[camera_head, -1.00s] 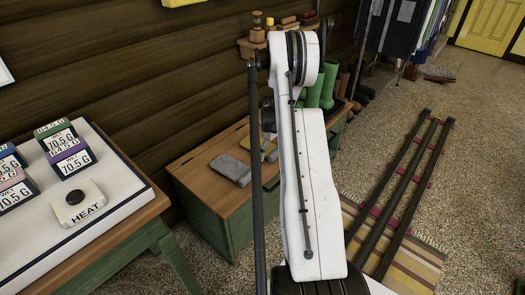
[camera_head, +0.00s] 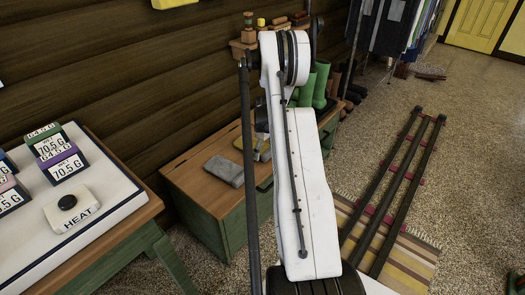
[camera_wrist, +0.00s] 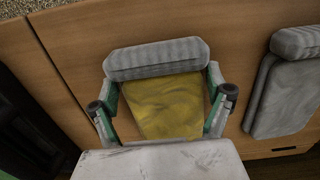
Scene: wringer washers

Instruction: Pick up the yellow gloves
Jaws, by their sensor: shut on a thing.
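The yellow gloves (camera_wrist: 165,105) with a grey ribbed cuff (camera_wrist: 157,58) lie over the wooden bench top in the wrist view. My gripper (camera_wrist: 163,99) has one finger on each side of them and is shut on them. Whether they are clear of the wood cannot be told. In the head view a small part of the yellow gloves (camera_head: 262,152) shows beside my white arm, which hides my gripper and the rest.
Grey gloves (camera_head: 224,170) lie on the bench (camera_head: 187,173) just left of the yellow ones; they show at the right in the wrist view (camera_wrist: 287,95). Green boots (camera_head: 321,85) stand behind. A table (camera_head: 108,172) with boxes is at the left.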

